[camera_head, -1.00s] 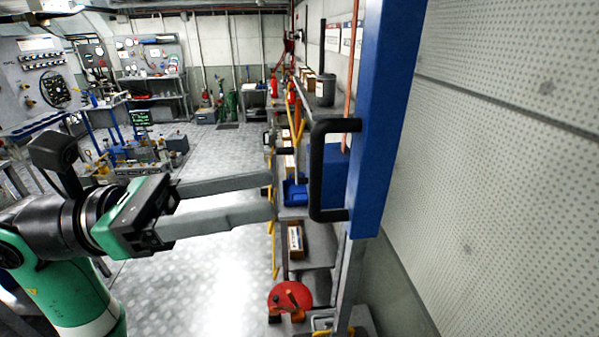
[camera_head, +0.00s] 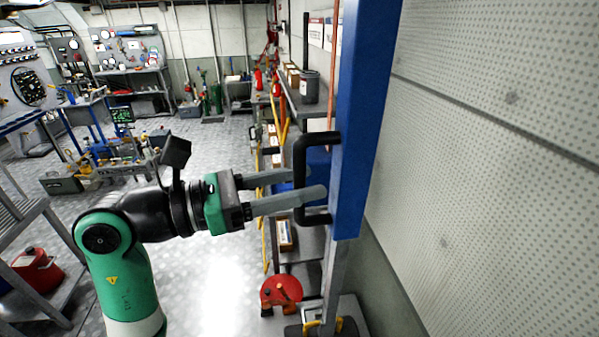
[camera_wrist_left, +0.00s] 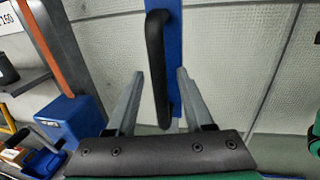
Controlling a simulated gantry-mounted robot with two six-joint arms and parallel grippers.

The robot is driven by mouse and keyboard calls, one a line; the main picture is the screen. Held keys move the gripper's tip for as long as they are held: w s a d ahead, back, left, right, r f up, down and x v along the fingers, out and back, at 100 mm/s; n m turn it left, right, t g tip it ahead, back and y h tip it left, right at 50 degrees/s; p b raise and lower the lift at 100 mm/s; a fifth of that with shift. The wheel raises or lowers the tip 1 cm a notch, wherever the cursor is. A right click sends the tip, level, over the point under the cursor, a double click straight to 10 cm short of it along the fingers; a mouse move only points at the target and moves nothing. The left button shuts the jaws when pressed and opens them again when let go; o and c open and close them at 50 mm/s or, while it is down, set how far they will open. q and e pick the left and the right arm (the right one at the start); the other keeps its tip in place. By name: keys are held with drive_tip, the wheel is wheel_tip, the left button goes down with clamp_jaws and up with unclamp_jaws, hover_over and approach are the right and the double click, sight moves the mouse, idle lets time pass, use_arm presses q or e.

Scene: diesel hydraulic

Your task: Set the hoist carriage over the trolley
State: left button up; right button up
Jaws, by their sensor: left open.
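A blue upright post (camera_head: 362,120) with a black D-shaped handle (camera_head: 301,170) stands at the right of the head view. I cannot tell from these frames whether it is part of the hoist carriage. My left gripper (camera_head: 318,184) is open, its two grey fingers reaching to the handle. In the left wrist view the black handle (camera_wrist_left: 157,60) runs between the two open fingers (camera_wrist_left: 160,95), with the blue post (camera_wrist_left: 175,40) behind it. The fingers do not appear closed on the handle. My right gripper is not in view. I cannot identify the trolley in these frames.
A perforated white wall (camera_head: 490,170) is close on the right. Shelves with boxes (camera_head: 285,235) and a red disc-shaped item (camera_head: 281,290) lie below and behind the post. A red container (camera_head: 37,268) sits on a rack at lower left. The floor (camera_head: 215,270) in the middle is clear.

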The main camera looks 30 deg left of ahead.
use_arm(q)
drive_tip(key=shift+w+d, duration=0.15)
clamp_jaws()
idle(1.4)
